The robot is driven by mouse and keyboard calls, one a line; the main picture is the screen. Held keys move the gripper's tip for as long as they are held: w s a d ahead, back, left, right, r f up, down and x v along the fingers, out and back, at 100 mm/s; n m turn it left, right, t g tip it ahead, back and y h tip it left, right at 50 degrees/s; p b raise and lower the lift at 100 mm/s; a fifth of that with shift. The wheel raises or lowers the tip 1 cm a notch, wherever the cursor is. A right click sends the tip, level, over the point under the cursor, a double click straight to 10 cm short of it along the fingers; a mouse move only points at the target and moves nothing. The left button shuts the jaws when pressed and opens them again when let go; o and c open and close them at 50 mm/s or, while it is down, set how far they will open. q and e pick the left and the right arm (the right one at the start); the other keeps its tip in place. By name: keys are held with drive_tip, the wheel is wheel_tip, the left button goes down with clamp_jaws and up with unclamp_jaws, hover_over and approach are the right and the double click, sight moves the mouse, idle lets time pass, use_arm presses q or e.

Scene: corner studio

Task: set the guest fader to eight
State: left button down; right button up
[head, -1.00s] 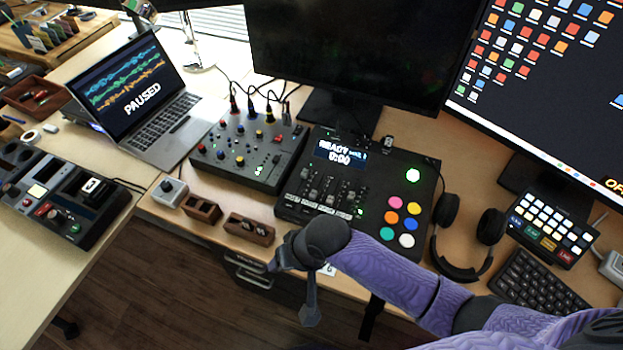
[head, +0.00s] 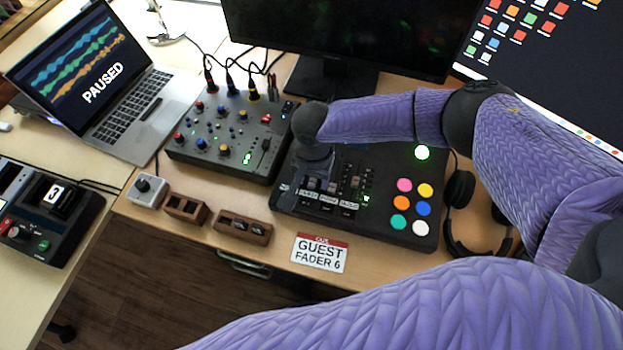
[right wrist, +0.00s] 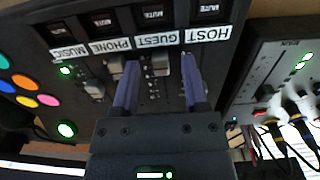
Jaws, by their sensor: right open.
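The fader console (head: 390,235) is a dark box with a row of faders and coloured round pads. My right gripper (head: 312,182) is over its fader area at the left. In the right wrist view, the open fingers (right wrist: 160,85) straddle the guest fader cap (right wrist: 160,64), below the GUEST label (right wrist: 157,40); contact cannot be told. The HOST label (right wrist: 208,34) is to its right, and the music fader cap (right wrist: 95,88) sits further left. A cue card (head: 320,253) reads GUEST FADER 6. My arm hides the console's display. My left gripper is out of view.
A knob mixer (head: 228,140) with cables stands left of the console, with a laptop (head: 100,75) beyond. Small wooden holders (head: 243,228) and a grey knob box (head: 147,190) sit near the desk edge. Headphones (head: 459,195) lie on the right. A monitor (head: 330,35) stands behind.

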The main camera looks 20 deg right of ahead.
drive_tip(key=shift+f, duration=0.15)
clamp_jaws()
idle(1.4)
